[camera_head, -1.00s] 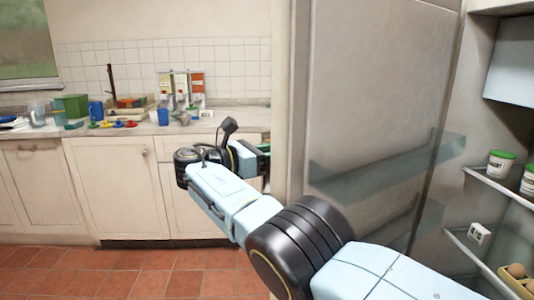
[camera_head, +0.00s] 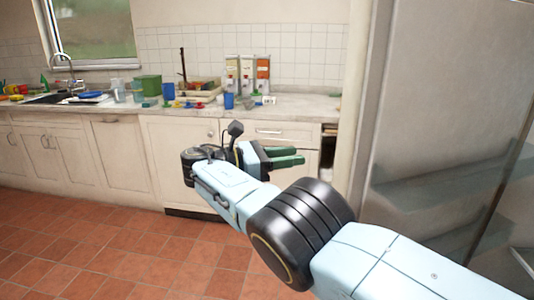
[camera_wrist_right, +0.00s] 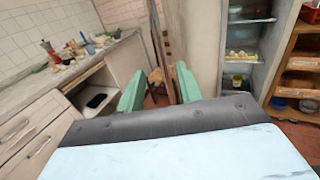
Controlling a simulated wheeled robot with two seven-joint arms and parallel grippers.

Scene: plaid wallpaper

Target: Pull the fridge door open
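The fridge door (camera_head: 450,90) stands open on the right of the head view, with its inner face and translucent door shelves (camera_head: 430,195) showing. My right gripper (camera_head: 287,156) is left of the door's pale edge, with its two green fingers apart and nothing between them. In the right wrist view its fingers (camera_wrist_right: 159,88) are also spread. There the door (camera_wrist_right: 200,40) stands beyond them, and the open fridge interior (camera_wrist_right: 245,65) with eggs on a shelf shows to its right. My left gripper is out of view.
A counter (camera_head: 310,108) with a sink, cups and boxes runs along the back wall above cream cabinets (camera_head: 180,165). An open wooden shelf unit (camera_wrist_right: 300,75) stands right of the fridge in the wrist view. The tiled floor (camera_head: 110,240) at left is clear.

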